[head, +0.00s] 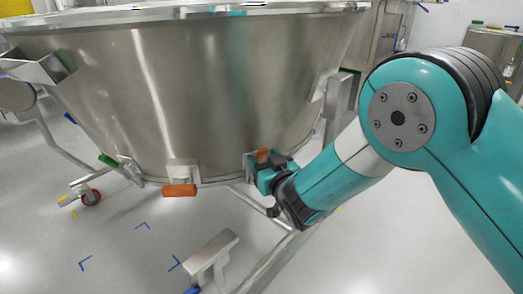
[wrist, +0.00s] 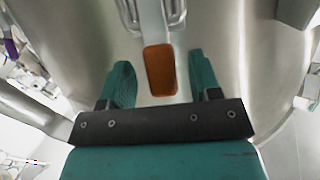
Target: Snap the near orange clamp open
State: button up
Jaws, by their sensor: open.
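A large steel bowl (head: 205,95) fills much of the head view. One orange clamp (head: 263,155) on its lower rim is partly hidden behind my gripper (head: 268,180). In the wrist view an orange clamp handle (wrist: 160,70) hangs from a steel bracket (wrist: 150,14). My open gripper (wrist: 161,82) has one teal finger on each side of this handle, with gaps visible on both sides. A second orange clamp (head: 179,190) sits on the lower rim further left in the head view, apart from my gripper.
A steel frame (head: 262,270) with angled tubes stands below the bowl. A short steel step-like bracket (head: 212,250) stands in front. The grey floor (head: 120,265) at the front left is mostly clear, with blue tape marks.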

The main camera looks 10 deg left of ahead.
jog(key=shift+x, duration=0.8)
grip_shut()
jog(key=shift+f, duration=0.1)
jog(key=shift+f+b, duration=0.1)
jog(key=shift+b, duration=0.35)
